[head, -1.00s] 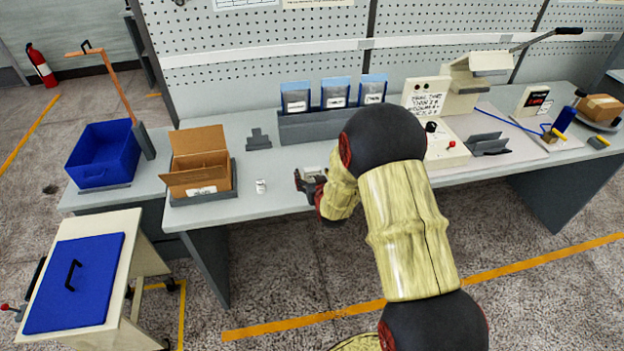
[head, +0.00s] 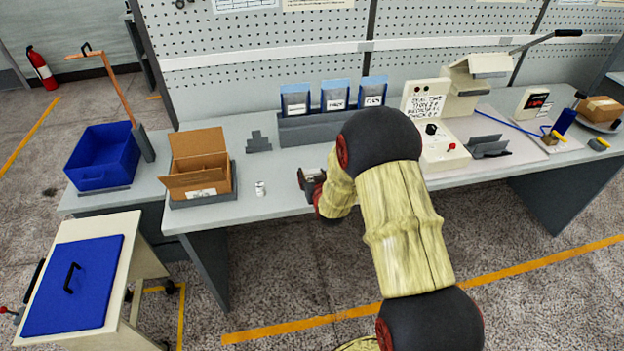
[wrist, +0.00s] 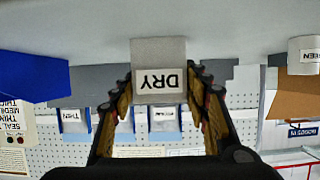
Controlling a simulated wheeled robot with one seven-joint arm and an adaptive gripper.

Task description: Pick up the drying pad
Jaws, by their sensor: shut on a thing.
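The drying pad (wrist: 158,55) is a pale grey block with a white label reading DRY, upside down in the wrist view. My gripper (wrist: 160,86) has its two fingers on either side of the pad, shut on it. In the head view my gripper (head: 311,181) is at the front edge of the bench, left of my forearm. The pad is hardly distinguishable there, and whether it touches the bench is unclear.
A small white cylinder (head: 260,188) stands left of my gripper, beside an open cardboard box (head: 197,170). Behind are a grey stepped block (head: 258,142) and a grey rack (head: 305,129) with blue packets. A control box (head: 440,150) stands right.

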